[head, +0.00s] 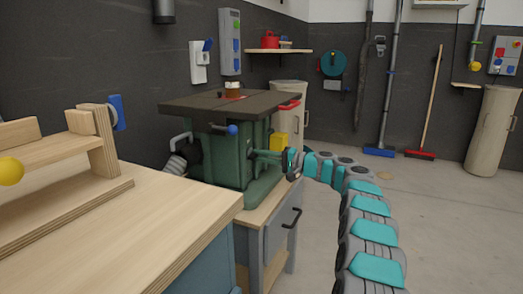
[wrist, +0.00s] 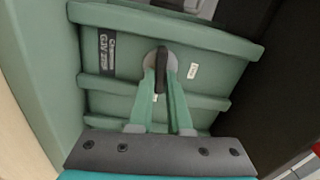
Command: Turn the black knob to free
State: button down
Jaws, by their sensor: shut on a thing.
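The black knob (wrist: 161,70) is an elongated handle on a round grey disc, on the ribbed green side of the machine. In the wrist view it points nearly straight up and down the picture. Small white labels sit to its right and below it; their words are too small to read. My gripper (wrist: 161,84) has its two green fingers closed on either side of the knob. In the head view my gripper (head: 257,153) reaches the right side of the green machine (head: 215,155), and the knob is hidden there.
A yellow box (head: 280,142) is close to my gripper. A wooden workbench (head: 150,215) fills the left front.

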jog(key=shift+m+p, duration=0.4)
jog(key=shift+m, duration=0.2)
jog(key=shift+d, duration=0.1)
jog(key=c, duration=0.9)
grip_release()
jog(key=shift+f, duration=0.1)
jog(key=shift+o, duration=0.2)
jog(key=b+v, duration=0.1)
jog(key=v, duration=0.6)
jog(key=shift+d, duration=0.35)
jog(key=shift+s, duration=0.1)
